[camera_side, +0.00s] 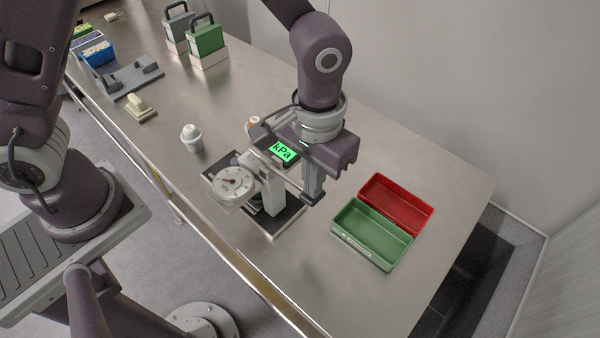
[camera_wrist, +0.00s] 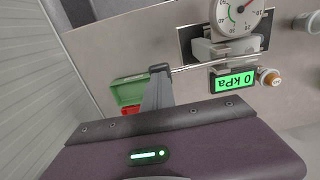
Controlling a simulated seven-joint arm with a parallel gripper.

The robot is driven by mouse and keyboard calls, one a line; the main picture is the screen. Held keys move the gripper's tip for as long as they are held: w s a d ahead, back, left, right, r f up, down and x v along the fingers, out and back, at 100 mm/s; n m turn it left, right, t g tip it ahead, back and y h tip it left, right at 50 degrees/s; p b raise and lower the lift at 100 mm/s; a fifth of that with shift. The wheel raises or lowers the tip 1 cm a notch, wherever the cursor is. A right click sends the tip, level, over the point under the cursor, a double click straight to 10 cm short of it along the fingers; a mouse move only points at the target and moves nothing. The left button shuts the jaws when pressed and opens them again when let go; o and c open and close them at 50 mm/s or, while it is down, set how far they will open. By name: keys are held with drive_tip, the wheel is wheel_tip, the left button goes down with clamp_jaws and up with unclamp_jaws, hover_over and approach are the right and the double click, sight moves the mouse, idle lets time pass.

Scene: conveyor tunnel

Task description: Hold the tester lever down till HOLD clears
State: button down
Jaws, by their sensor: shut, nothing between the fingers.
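The tester stands on a dark base plate (camera_side: 285,222) near the table's front edge. Its round dial gauge (camera_side: 234,183) faces front left and also shows at the top of the wrist view (camera_wrist: 240,14). Its green lit display (camera_side: 283,150) reads upside down "0 kPa" in the wrist view (camera_wrist: 233,81); no HOLD word is visible. A thin pale bar (camera_wrist: 205,65), seemingly the lever, runs from the tester toward my fingertips. My gripper (camera_side: 313,198) is shut and empty, pointing down beside the tester's right side; its fingertips (camera_wrist: 160,69) look close to the bar's end. I cannot tell whether they touch.
A green tray (camera_side: 350,241) and a red tray (camera_side: 416,225) lie to the right of my gripper. A white bottle (camera_side: 192,139) stands left of the tester. A grey rack (camera_side: 132,82), a blue box (camera_side: 98,54) and a green case (camera_side: 207,42) stand farther back.

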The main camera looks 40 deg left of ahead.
drive_tip(key=shift+f, duration=0.15)
drive_tip(key=shift+d+f, duration=0.1)
drive_tip(key=shift+f, duration=0.35)
idle(0.4)
drive_tip(key=shift+f, duration=0.75)
drive_tip(key=shift+s+f, duration=0.15)
idle(2.8)
